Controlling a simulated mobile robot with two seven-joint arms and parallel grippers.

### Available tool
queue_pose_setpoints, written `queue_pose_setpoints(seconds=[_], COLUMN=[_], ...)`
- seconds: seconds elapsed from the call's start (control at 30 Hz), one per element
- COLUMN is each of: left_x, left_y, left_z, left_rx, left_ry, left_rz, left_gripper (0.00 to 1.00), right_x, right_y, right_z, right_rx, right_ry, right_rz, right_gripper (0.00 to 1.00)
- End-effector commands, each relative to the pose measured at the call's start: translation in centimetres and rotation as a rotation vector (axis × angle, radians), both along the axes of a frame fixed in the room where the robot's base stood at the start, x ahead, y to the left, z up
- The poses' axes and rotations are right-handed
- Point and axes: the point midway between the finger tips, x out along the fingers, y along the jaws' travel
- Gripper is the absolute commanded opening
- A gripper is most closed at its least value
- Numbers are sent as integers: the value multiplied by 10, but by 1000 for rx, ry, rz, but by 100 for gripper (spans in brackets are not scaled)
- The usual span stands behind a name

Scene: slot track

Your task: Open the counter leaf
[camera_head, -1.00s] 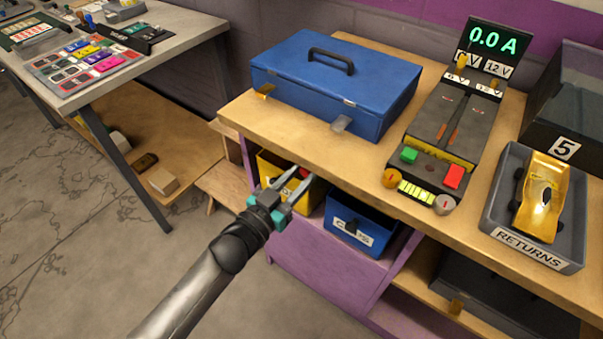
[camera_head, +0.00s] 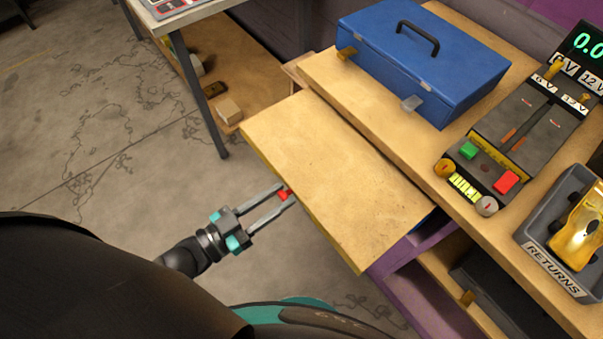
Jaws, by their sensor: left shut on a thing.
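The counter leaf (camera_head: 335,175) is a pale wooden board that sticks out from the front edge of the counter (camera_head: 400,150), roughly level with it. A small red piece (camera_head: 284,194) shows at the leaf's outer edge. My left gripper (camera_head: 281,191) is at this edge, its two grey fingers shut on the red piece. Whether the piece is fixed to the leaf is hard to see. The yellow and blue bins are hidden under the leaf. My right gripper is not in view.
A blue case (camera_head: 425,65) stands on the counter, left of the control panel with a green button (camera_head: 467,151). A grey RETURNS tray (camera_head: 545,255) holds a gold car (camera_head: 580,235). A grey table (camera_head: 190,15) stands upper left. The floor left of the leaf is open.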

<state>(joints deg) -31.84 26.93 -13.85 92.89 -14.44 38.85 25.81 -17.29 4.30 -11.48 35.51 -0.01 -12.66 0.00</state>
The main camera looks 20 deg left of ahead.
Motion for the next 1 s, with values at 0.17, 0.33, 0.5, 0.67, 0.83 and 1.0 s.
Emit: queue_pose_setpoints(seconds=[0.17, 0.33, 0.5, 0.67, 0.83, 1.0], left_x=[-15, -19, -19, -18, -18, -18], left_y=[11, 14, 14, 14, 13, 13], left_z=[0, 0, 0, 0, 0, 0], left_rx=[1, -1, -1, -1, -1, -1], left_ry=[-1, -2, -2, -1, -1, -1], left_rz=[0, 0, 0, 0, 0, 0], left_gripper=[0, 0, 0, 40, 59, 59], right_x=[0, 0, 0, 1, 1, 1], right_y=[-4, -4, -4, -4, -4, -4], right_z=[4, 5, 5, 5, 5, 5], right_rx=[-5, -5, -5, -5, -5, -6], right_ry=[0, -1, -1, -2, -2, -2], right_rz=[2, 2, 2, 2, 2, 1], right_gripper=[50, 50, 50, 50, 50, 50])
